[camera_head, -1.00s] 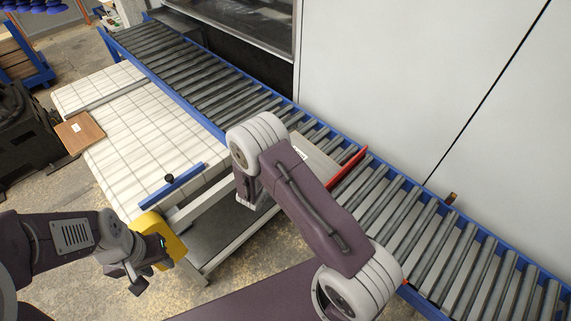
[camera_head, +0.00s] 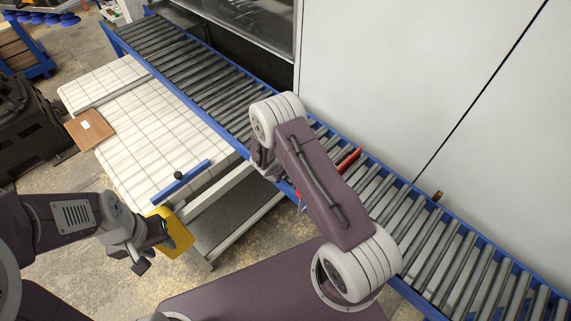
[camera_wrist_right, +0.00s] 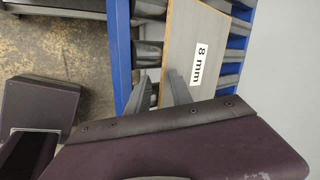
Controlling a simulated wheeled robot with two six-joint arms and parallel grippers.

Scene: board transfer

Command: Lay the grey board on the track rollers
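The grey board (camera_wrist_right: 200,28), labelled "8 mm", lies flat across the rollers in the right wrist view, with the blue side rail to its left. My right gripper (camera_wrist_right: 158,72) is at the board's left edge. Its fingers stand apart, one over the edge and one to its left, so it looks open. In the head view my right arm hides this gripper and the board. The track rollers (camera_head: 205,75) run diagonally across the head view. My left gripper (camera_head: 130,259) is empty and looks open, low at the left, near a yellow piece (camera_head: 176,229).
A white gridded table (camera_head: 135,112) stands beside the track, with a brown board (camera_head: 90,128) at its left edge and a blue bar (camera_head: 182,184) near its front. Red marks (camera_head: 349,159) show on the track by my right arm. A wall borders the track's far side.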

